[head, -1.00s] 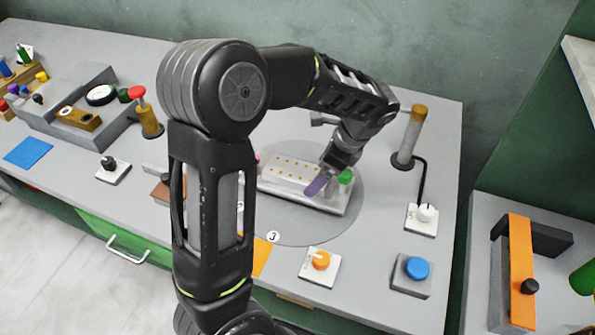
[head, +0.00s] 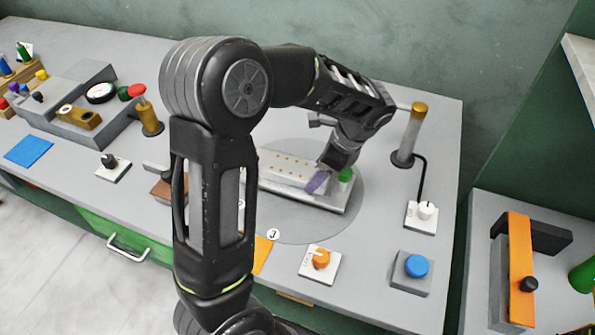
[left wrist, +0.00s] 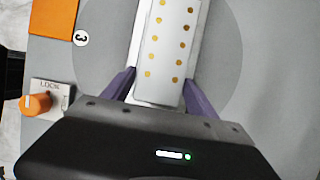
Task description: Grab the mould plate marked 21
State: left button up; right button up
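A pale plate with two rows of gold dots (head: 284,170) lies in the light metal bed of a press on a round grey disc (head: 330,225). I cannot read a number on it. In the left wrist view the plate (left wrist: 165,50) runs up between my two purple fingers. My left gripper (head: 318,182) is low over the right end of the plate, beside a green knob (head: 346,175). In the left wrist view the left gripper (left wrist: 161,80) has one finger along each side of the plate, spread apart; firm contact is not visible. My right gripper is not in view.
A post with a brown top (head: 410,133) stands right of the disc. An orange knob (head: 321,259), a blue button (head: 416,266) and a white dial (head: 425,210) sit at the front right. A grey fixture (head: 65,110) with a gauge stands at the left.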

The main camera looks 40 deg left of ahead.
pick_arm(q)
grip_shut()
dwell(0.5)
